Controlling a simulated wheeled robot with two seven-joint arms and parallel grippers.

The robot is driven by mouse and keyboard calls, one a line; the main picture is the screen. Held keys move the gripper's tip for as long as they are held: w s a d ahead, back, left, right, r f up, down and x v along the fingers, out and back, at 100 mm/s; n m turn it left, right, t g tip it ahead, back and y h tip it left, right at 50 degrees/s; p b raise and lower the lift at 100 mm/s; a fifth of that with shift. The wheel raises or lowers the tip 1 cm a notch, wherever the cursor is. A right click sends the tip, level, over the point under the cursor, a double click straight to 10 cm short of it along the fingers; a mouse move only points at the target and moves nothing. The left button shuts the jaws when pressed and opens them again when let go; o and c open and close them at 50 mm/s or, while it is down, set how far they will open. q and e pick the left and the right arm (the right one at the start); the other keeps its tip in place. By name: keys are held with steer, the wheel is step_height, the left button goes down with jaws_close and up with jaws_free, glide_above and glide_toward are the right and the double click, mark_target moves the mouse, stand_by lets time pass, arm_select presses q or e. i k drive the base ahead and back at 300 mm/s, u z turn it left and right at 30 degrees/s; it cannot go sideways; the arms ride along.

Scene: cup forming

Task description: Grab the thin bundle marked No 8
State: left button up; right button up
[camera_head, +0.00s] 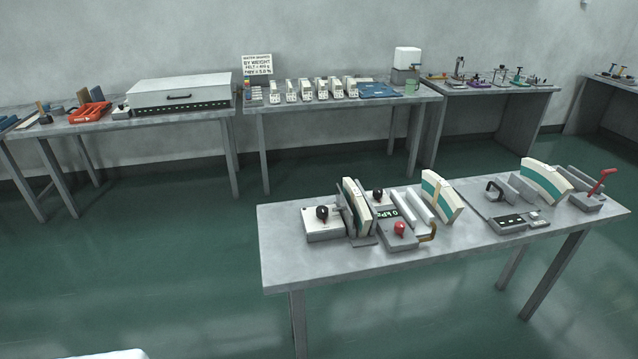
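A row of several small pale bundles or blocks (307,90) with dark marks on their fronts stands on the back middle table (262,106). Their marks are too small to read, so I cannot tell which one is No 8 or whether it is among them. A white sign (257,66) with black lettering stands behind the row's left end; it reads in part "BY WEIGHT". Neither of my grippers is in view.
A near table (290,262) with curved white-and-green pieces (441,196), presses and a red lever (602,182) stands between me and the back tables. A large white box (180,93) is on the back left table. Green floor (150,260) is open at left.

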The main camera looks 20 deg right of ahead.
mark_target(362, 219)
steer(key=z, duration=0.4)
steer(key=i, duration=1.55)
steer(key=z, duration=0.6)
